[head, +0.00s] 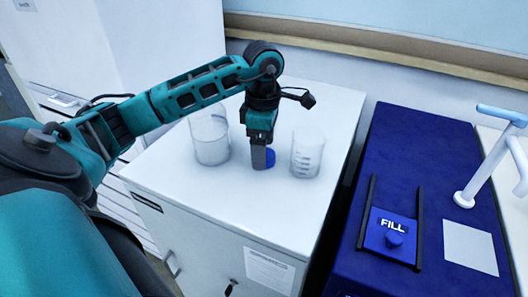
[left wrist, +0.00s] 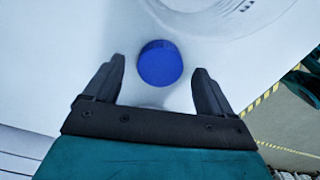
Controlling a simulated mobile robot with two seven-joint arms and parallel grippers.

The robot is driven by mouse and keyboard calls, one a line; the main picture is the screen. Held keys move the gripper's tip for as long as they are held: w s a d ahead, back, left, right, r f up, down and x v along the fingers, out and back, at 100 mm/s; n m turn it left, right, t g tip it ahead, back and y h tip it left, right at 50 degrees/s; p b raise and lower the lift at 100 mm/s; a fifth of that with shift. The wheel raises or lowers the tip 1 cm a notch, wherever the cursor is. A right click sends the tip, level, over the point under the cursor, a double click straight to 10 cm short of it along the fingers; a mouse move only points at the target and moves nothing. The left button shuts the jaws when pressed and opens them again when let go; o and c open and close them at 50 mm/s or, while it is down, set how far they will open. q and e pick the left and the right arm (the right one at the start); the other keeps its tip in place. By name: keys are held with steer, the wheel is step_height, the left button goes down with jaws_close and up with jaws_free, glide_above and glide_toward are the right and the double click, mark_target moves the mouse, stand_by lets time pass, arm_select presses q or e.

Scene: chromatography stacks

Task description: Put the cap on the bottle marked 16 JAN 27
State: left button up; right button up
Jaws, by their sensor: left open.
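A round blue cap (left wrist: 160,63) lies on the white cabinet top. In the left wrist view it sits between and just beyond the fingertips of my left gripper (left wrist: 160,80), which is open and apart from it. In the head view the cap (head: 270,158) shows partly behind my left gripper (head: 262,160), which points down over the cabinet top. No bottle marked 16 JAN 27 can be made out in either view. My right gripper is not in view.
A clear beaker (head: 210,140) stands left of my left gripper, and a smaller graduated beaker (head: 307,153) stands to its right. The white cabinet top (head: 230,205) is clear in front. A blue unit (head: 410,150) marked FILL stands to the right across a gap.

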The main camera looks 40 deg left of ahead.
arm_select(q)
steer(key=shift+f, duration=0.5)
steer(key=shift+c, duration=0.5)
steer(key=c, duration=1)
steer(key=shift+r, duration=0.1)
step_height(320, 180, up, 20)
steer(key=p, duration=0.5)
steer(key=shift+p, duration=0.3)
